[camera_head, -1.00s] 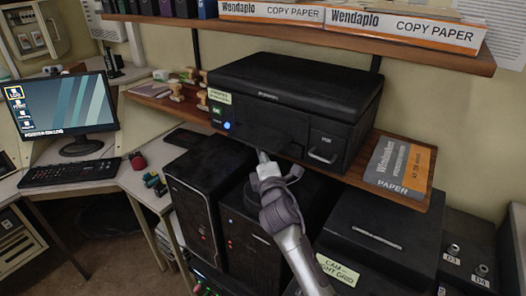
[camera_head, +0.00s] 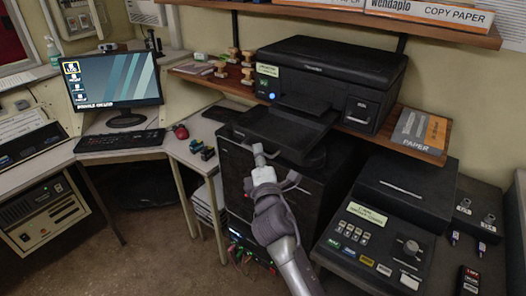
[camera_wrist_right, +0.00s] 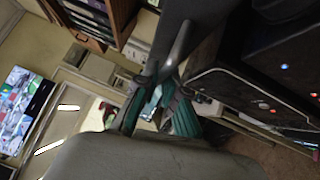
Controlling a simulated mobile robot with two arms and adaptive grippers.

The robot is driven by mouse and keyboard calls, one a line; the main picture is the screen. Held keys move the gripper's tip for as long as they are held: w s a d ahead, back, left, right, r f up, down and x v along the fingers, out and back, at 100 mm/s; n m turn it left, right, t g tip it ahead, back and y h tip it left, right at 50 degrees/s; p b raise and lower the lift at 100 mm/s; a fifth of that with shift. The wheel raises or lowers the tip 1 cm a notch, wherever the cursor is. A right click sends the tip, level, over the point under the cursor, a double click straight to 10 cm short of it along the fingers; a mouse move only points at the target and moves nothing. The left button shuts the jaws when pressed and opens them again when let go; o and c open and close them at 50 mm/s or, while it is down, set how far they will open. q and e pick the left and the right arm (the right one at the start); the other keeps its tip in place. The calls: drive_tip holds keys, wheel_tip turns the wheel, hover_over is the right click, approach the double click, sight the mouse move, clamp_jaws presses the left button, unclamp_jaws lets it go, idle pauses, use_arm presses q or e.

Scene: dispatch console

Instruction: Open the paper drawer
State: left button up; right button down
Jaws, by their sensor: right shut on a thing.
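The black printer (camera_head: 345,62) sits on the wooden shelf. Its paper drawer (camera_head: 275,128) is pulled out toward me and juts past the shelf edge, above the black computer towers. My right gripper (camera_head: 259,158) is at the drawer's front and shut on its handle. In the right wrist view, the teal-padded fingers (camera_wrist_right: 160,105) are around the grey bar handle (camera_wrist_right: 177,48). The exact contact is partly hidden by the gripper. My left gripper is in neither view.
A pack of paper (camera_head: 418,130) lies on the shelf right of the printer. Rubber stamps (camera_head: 240,70) stand to its left. A control panel (camera_head: 375,240) is at the lower right. Open floor (camera_head: 140,240) shows at the lower left.

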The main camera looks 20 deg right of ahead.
drive_tip(key=shift+s+a, duration=0.25)
drive_tip(key=shift+a, duration=0.1)
drive_tip(key=c, duration=1.5)
unclamp_jaws()
drive_tip(key=shift+c, duration=0.2)
drive_tip(key=s+a+f, duration=0.1)
drive_tip(key=s, duration=1)
drive_tip(key=shift+s+a+f, duration=0.2)
drive_tip(key=shift+s+f, duration=0.1)
drive_tip(key=shift+s, duration=0.1)
drive_tip(key=shift+f, duration=0.1)
